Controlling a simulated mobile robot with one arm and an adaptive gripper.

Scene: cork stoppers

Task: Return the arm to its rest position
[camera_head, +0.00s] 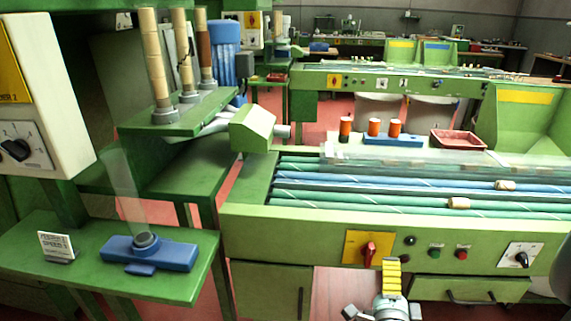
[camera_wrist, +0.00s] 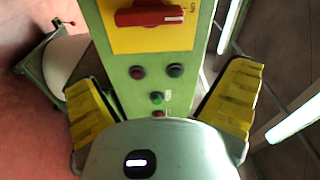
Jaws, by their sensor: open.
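My gripper (camera_head: 391,268) is at the bottom of the head view, in front of the green machine's front panel (camera_head: 290,240). Only one yellow-padded finger shows clearly there. In the wrist view, my gripper (camera_wrist: 165,85) has its two yellow-padded fingers spread wide apart. Nothing is held between them. Behind the fingers, the wrist view shows a yellow plate with a red switch (camera_wrist: 150,15) and several round buttons. The same red switch (camera_head: 369,250) shows in the head view, just left of my gripper. Most of my arm is out of view.
The machine bears blue and green rollers (camera_head: 400,190) with a few corks, orange-red cylinders on a blue holder (camera_head: 392,139), and a red tray (camera_head: 458,139). At left, a green shelf (camera_head: 80,285) holds a blue device (camera_head: 150,253). Red floor shows left of the machine.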

